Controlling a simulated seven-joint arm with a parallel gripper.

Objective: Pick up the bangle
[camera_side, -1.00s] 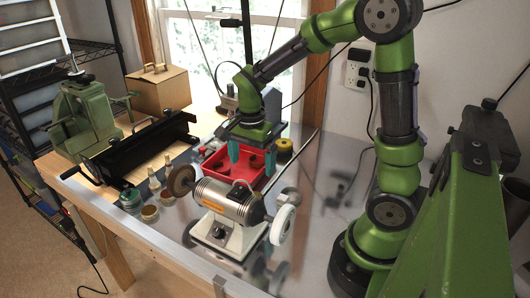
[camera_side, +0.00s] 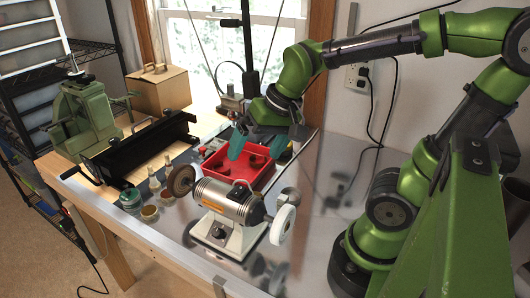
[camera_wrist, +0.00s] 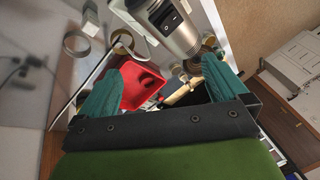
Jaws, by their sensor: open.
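I cannot tell for sure which is the bangle. My gripper (camera_side: 258,149) is open and tilted above the far part of the tray. Its teal fingers hold nothing and are apart from both rings.
The bench grinder (camera_side: 228,200) stands close in front of the tray, its white wheel (camera_side: 283,225) at the right. Small jars (camera_side: 130,200) and a black metal trough (camera_side: 140,150) lie left. The metal tabletop (camera_side: 330,160) at the right is mostly clear.

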